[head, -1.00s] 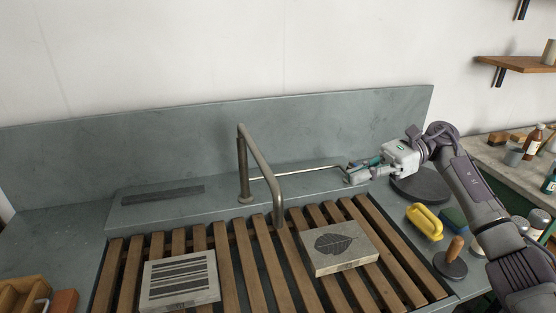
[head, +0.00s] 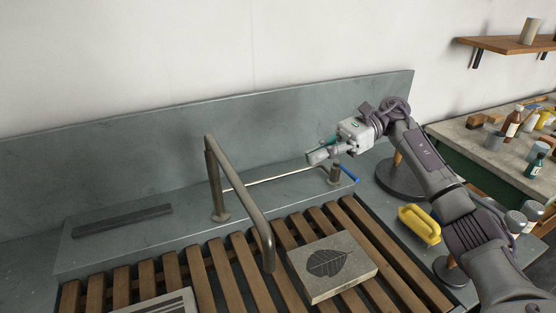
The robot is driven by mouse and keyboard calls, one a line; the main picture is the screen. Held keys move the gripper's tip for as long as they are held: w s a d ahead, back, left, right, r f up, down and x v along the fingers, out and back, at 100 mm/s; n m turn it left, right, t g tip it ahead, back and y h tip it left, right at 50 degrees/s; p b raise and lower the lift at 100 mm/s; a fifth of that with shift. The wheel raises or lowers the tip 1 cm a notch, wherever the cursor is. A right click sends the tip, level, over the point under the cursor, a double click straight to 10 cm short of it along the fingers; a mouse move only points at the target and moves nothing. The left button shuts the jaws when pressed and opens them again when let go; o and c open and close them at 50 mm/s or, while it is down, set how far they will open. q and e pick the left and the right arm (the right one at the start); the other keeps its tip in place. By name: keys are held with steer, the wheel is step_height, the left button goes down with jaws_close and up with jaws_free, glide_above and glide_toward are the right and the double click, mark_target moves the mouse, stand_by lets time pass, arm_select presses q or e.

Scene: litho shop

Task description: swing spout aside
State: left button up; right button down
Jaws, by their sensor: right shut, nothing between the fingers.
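The spout (head: 240,185) is a bent metal pipe. It rises from an upright post on the grey ledge and reaches forward over the wooden slats, its tip hanging left of the leaf-printed stone. A thin pipe runs right from the post to a small tap (head: 336,174) with a blue lever (head: 349,173). My right gripper (head: 314,157) is shut and empty. In the picture it is just above the thin pipe's right end, right of the spout and apart from it. My left gripper is not in view.
The leaf-printed stone (head: 331,264) lies on the slatted rack (head: 232,268); a striped stone (head: 163,304) is cut off at the bottom. A yellow brush-like thing (head: 419,224) and a dark round slab (head: 398,180) sit right of the rack. A grey backsplash (head: 130,160) stands behind.

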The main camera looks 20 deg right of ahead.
arm_select(q)
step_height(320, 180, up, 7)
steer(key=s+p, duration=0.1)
steer(key=p, duration=0.6)
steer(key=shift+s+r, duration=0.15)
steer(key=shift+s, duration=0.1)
arm_select(e)
steer(key=s+x, duration=0.1)
steer(key=x, duration=1.2)
steer(key=shift+a, duration=0.2)
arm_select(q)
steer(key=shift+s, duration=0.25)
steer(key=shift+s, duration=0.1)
